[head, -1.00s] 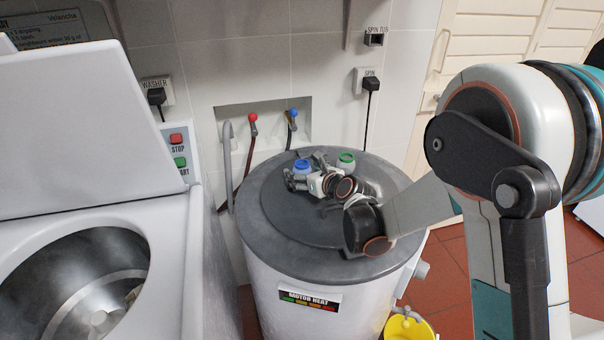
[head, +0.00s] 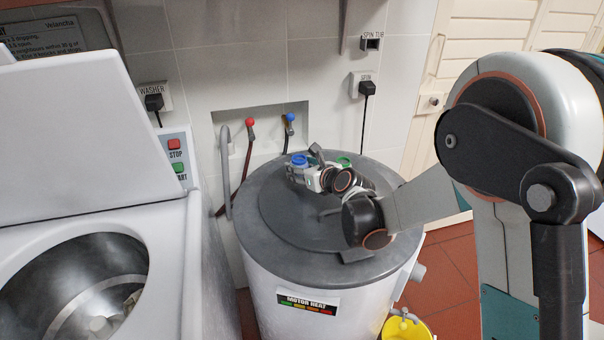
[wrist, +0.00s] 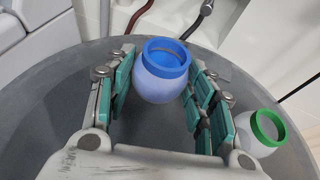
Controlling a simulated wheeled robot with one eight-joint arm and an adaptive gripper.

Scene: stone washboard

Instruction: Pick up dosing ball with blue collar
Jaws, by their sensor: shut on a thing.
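The dosing ball with blue collar (wrist: 162,82) is a pale blue ball with an open blue ring at its top. In the wrist view it sits between the teal-padded fingers of my gripper (wrist: 160,88), which is shut on it. In the head view the blue collar (head: 298,159) shows at my gripper (head: 303,172), low over the dark round lid; whether the ball is clear of the lid I cannot tell. A second ball with a green collar (wrist: 266,128) stands just right of the right finger. In the head view it is mostly hidden behind my wrist.
The round lid (head: 285,245) tops a white spin tub. An open washer (head: 70,270) with a raised lid stands at left. Red and blue hose taps (head: 250,122) are in the wall recess behind.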

